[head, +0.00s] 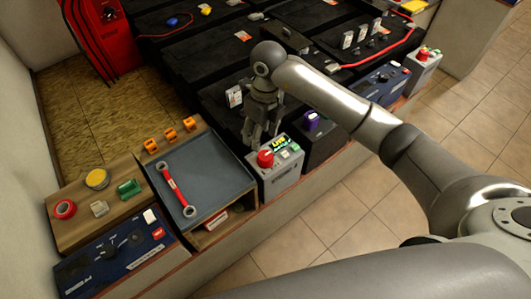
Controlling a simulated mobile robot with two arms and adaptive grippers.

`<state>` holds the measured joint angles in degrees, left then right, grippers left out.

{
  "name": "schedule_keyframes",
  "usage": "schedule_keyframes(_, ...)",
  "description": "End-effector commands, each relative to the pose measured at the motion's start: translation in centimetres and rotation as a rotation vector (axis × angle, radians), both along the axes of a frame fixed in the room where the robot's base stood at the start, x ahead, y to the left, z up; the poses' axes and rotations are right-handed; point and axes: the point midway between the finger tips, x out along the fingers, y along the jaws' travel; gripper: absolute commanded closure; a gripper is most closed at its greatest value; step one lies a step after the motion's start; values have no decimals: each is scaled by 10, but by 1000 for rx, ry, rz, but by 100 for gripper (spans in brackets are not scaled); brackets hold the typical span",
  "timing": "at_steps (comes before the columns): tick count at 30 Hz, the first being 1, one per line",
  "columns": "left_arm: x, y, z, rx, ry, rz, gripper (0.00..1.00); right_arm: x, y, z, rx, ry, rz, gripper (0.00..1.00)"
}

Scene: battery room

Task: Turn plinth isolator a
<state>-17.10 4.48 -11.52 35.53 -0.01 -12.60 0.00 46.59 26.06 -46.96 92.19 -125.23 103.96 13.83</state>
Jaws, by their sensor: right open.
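A grey isolator box (281,178) with a red rotary knob (265,158) and a yellow-green label stands on the plinth at the centre. A similar grey box (420,72) with a red knob (423,52) stands at the upper right; I cannot tell which is a. My right gripper (260,138) points down, open, just behind and above the nearer red knob, with its fingers apart. No contact with the knob can be made out. My left gripper is not in view.
A blue-grey tray (222,178) holds a red-handled wrench (176,190) left of the nearer box. Black battery blocks (205,60) lie behind. Tiled floor (300,235) is clear in front.

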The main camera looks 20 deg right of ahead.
Motion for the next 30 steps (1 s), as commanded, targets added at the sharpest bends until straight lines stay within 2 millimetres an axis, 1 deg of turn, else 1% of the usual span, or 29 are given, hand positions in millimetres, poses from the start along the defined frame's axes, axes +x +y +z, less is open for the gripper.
schedule_keyframes(1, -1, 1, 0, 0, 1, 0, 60, 2, -9, 2, -37, 1, -9, 50)
schedule_keyframes(3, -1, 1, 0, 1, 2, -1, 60, 2, -16, 1, -65, 7, -16, 50)
schedule_keyframes(5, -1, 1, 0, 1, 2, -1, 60, 2, -18, -2, -74, 8, -18, 50)
schedule_keyframes(7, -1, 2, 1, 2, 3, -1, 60, 2, -17, -10, -73, 10, -18, 50)
schedule_keyframes(11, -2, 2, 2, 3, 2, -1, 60, 0, -16, -33, -71, 14, -17, 50)
schedule_keyframes(18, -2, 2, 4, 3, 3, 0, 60, 0, -15, -78, -69, 12, -17, 50)
schedule_keyframes(21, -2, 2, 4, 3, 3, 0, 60, 0, -14, -92, -68, 11, -17, 50)
schedule_keyframes(25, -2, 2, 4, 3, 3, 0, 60, 0, -14, -102, -68, 8, -16, 50)
schedule_keyframes(30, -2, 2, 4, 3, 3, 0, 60, 0, -14, -106, -68, 8, -15, 50)
